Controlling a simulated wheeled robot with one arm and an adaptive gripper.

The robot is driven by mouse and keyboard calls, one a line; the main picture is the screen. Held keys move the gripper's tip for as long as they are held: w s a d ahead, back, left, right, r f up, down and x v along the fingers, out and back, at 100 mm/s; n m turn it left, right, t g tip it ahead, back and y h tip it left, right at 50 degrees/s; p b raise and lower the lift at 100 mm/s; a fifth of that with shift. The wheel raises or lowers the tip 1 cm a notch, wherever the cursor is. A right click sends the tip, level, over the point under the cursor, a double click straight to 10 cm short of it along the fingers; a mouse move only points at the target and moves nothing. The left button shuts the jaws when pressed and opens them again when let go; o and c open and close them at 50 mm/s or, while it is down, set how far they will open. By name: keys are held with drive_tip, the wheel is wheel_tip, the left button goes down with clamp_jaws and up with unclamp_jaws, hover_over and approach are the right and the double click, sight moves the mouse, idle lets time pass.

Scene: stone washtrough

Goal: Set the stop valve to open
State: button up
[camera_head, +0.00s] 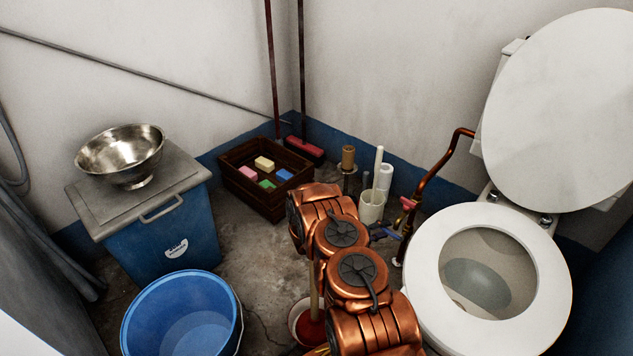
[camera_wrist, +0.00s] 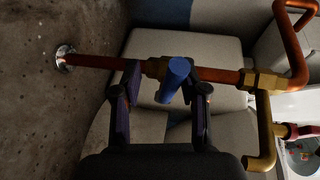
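In the wrist view, a copper pipe (camera_wrist: 97,62) runs across from a round floor flange to brass fittings. A blue valve handle (camera_wrist: 174,78) stands out from a brass body on this pipe, pointing towards the camera. My gripper (camera_wrist: 162,72) is open, one dark finger on each side of the blue handle. The right finger is close to it; I cannot tell whether it touches. In the head view, my copper-coloured arm reaches to the pipe beside the toilet, where a small blue part (camera_head: 391,234) shows; the rest is largely hidden.
A red handle (camera_head: 408,203) sits on the same pipework. The toilet (camera_head: 427,285) stands close on the right, with a white brush holder (camera_head: 371,207) behind my arm. A blue bucket (camera_head: 135,325), blue bin (camera_head: 170,245) and wooden crate (camera_head: 247,196) stand left.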

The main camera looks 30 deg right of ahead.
drive_tip(key=shift+f, duration=0.25)
drive_tip(key=shift+a+r, duration=0.3)
drive_tip(key=p+v, duration=0.3)
drive_tip(key=v, duration=0.5)
drive_tip(key=w+a+r+n+t+y+p, duration=0.2)
drive_tip(key=w+a+r+n+t+p, duration=0.1)
drive_tip(key=w+r, duration=0.5)
drive_tip(key=w+a+r+n+t+y+p, duration=0.3)
drive_tip(key=w+a+r+n+t+p, duration=0.1)
drive_tip(key=w+r, duration=0.4)
drive_tip(key=shift+w+a+r+p, duration=0.35)
drive_tip(key=shift+w+a+p, duration=0.15)
drive_tip(key=shift+w+p, duration=0.2)
